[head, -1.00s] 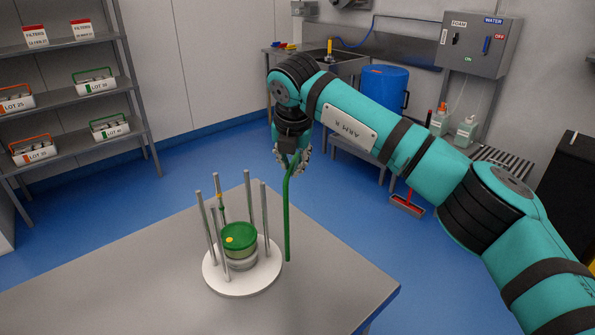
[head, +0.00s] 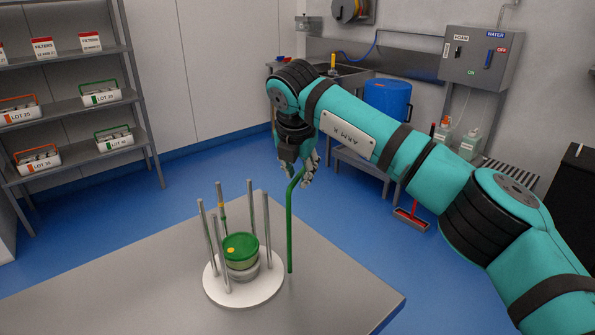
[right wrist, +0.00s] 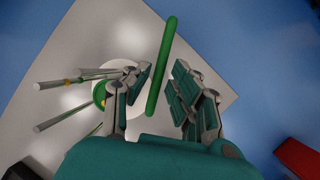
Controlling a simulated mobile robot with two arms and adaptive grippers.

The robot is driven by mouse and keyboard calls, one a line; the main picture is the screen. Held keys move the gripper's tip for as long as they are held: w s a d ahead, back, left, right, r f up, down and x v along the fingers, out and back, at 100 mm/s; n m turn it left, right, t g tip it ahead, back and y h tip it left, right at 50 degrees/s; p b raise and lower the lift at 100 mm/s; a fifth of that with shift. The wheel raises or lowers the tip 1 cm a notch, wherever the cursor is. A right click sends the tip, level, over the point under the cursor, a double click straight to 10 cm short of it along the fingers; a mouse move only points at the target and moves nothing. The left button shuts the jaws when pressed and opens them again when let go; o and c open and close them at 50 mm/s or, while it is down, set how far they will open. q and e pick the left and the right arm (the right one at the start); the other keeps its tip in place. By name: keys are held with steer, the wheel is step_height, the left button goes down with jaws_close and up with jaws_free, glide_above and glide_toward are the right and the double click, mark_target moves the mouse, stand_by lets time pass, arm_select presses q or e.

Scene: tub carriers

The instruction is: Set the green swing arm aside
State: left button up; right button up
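The green swing arm (head: 290,232) is a thin upright rod with a bent top, just right of the white round base (head: 233,298). I cannot tell how its foot is fixed. My right gripper (head: 311,172) is at its bent upper end. In the right wrist view, the green swing arm (right wrist: 161,65) runs between the spread fingers of my right gripper (right wrist: 160,92), with gaps on both sides. On the base, a clear tub with a green lid (head: 239,246) and yellow dot stands among several metal posts (head: 267,225). My left gripper is out of view.
The base stands on a grey table (head: 130,290) with bare top to its left and front; the right edge is close. Shelves (head: 75,108) with tub carriers stand back left. A blue barrel (head: 388,100), a sink and a control box (head: 480,58) are behind.

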steer(key=shift+o, duration=0.7)
steer(key=v, duration=1.2)
